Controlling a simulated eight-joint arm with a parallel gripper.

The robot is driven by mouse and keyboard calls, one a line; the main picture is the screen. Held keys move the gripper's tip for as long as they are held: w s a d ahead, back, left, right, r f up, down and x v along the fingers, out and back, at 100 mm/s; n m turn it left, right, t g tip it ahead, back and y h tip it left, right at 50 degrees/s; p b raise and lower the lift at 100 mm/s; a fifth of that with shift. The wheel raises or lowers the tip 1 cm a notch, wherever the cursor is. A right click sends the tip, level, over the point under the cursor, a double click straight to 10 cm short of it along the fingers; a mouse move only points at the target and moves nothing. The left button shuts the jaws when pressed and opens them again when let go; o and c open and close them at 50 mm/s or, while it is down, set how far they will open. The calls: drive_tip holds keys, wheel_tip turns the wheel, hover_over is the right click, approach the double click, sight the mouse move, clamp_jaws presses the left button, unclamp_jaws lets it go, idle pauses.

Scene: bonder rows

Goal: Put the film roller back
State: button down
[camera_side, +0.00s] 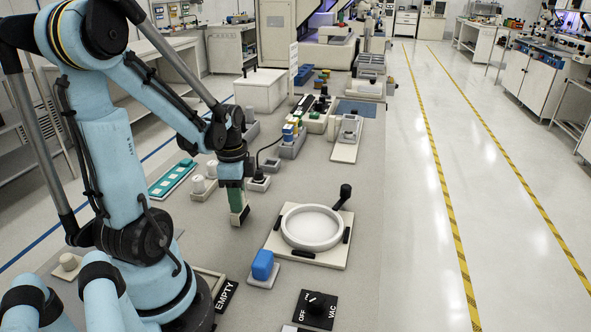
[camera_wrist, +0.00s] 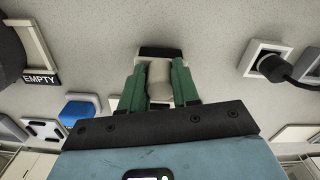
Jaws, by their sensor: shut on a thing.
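My gripper (camera_side: 238,207) hangs above the pale work surface, pointing down, left of the ring board. Its green fingers (camera_wrist: 159,88) are shut on a pale cylindrical handle with a dark bar across its far end. This looks like the film roller (camera_wrist: 159,70). In the side view only a pale and dark piece of it shows below the fingers. I cannot tell whether it touches the surface. No cradle clearly belonging to the roller can be made out.
A white ring (camera_side: 312,245) sits on a board with a black-knobbed lever. A blue block (camera_side: 262,264) stands on a pale base in front. The EMPTY label (camera_side: 225,295) is beside a shallow tray, near my base. A black OFF/VAC knob panel (camera_side: 316,312) is at the front.

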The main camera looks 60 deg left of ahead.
drive_tip(key=shift+f, duration=0.15)
drive_tip(key=c, duration=0.8)
unclamp_jaws()
wheel_tip(320, 180, up, 12)
drive_tip(key=w+d+n+t, duration=0.2)
drive_tip(key=d, duration=0.4)
drive_tip(key=w+d+f+n+t, duration=0.1)
drive_tip(key=w+d+n+t, duration=0.1)
drive_tip(key=d, duration=0.4)
drive_tip(key=w+d+f+n+t, duration=0.1)
drive_tip(key=w+d+n+t, duration=0.1)
drive_tip(key=d, duration=0.5)
drive_tip(key=shift+w+f+t, duration=0.1)
drive_tip(key=shift+w+t, duration=0.5)
drive_tip(key=shift+w, duration=0.55)
drive_tip(key=shift+a, duration=0.1)
